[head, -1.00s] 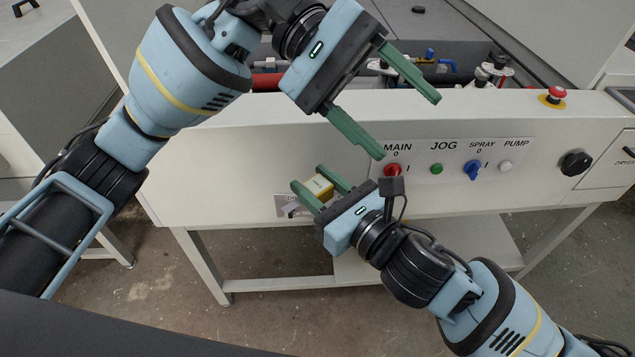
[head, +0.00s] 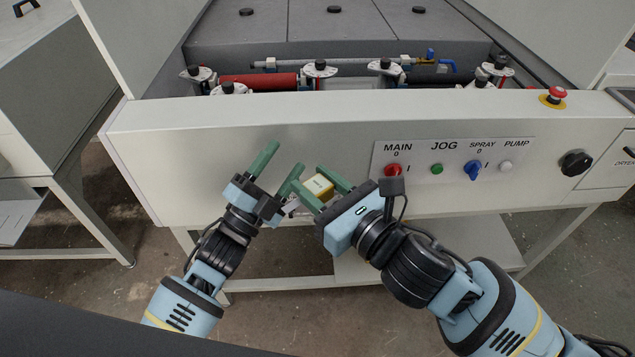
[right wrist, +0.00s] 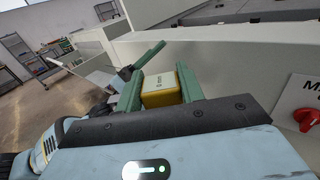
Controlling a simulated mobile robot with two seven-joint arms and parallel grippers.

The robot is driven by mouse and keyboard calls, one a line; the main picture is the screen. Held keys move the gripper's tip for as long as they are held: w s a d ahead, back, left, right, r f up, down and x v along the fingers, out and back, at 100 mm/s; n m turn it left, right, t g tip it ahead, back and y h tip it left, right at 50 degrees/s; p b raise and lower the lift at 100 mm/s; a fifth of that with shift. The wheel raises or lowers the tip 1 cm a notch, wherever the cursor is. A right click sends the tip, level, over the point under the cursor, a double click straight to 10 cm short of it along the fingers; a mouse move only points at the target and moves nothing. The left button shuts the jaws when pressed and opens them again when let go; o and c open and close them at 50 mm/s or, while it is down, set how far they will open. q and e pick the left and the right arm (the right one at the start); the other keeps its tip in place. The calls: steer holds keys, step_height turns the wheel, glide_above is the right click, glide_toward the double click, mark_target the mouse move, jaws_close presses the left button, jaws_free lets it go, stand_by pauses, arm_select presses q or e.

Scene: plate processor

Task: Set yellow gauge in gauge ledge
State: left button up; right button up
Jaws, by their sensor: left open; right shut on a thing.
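The yellow gauge (head: 319,186), a small block with a pale top face, is between the fingers of my right gripper (head: 308,178), which is shut on it in front of the white machine panel. It also shows in the right wrist view (right wrist: 160,89), between the green fingers. My left gripper (head: 278,168) is open and empty, just left of the right gripper; its right finger is close to the right gripper's fingertips. I cannot tell whether they touch. A small grey metal piece (head: 291,207), possibly the gauge ledge, shows on the panel below the gauge, mostly hidden by the grippers.
The machine's white front panel (head: 250,135) is close behind both grippers. Its knobs and buttons, with a red main switch (head: 393,171), are to the right. A red emergency stop (head: 557,93) sits on the top edge. Rollers (head: 260,80) lie in the open top.

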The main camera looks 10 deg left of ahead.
arm_select(q)
steer(key=s+a+f+n+g+y, duration=0.2)
steer(key=s+a+f+n+y, duration=0.25)
steer(key=f, duration=0.55)
steer(key=s+a+f+n+g+y, duration=0.1)
steer(key=s+f+n+g+y, duration=0.25)
steer(key=s+f+n, duration=0.55)
steer(key=s+a+f+n+g+y, duration=0.1)
steer(key=s+f+n+g, duration=0.3)
steer(key=s+f, duration=1)
steer(key=s+g, duration=0.2)
steer(key=s, duration=0.1)
steer(key=shift+s+f+y, duration=0.15)
steer(key=shift+s+y, duration=0.15)
steer(key=shift+s, duration=0.05)
arm_select(e)
steer(key=s+d+f+m+t+h, duration=0.1)
steer(key=d+f+m+t+h, duration=0.1)
steer(key=d, duration=0.7)
steer(key=s+d+f+m+t+h, duration=0.2)
steer(key=d+f+m+h, duration=0.1)
steer(key=d+h, duration=0.4)
steer(key=s+d+f+m+t+h, duration=0.1)
steer(key=d+f+m+t+h, duration=0.1)
steer(key=d, duration=0.9)
steer(key=f+m+h, duration=0.1)
steer(key=m+h, duration=0.1)
steer(key=m, duration=0.1)
steer(key=shift+s+d+h, duration=0.25)
steer(key=shift+s+h, duration=0.15)
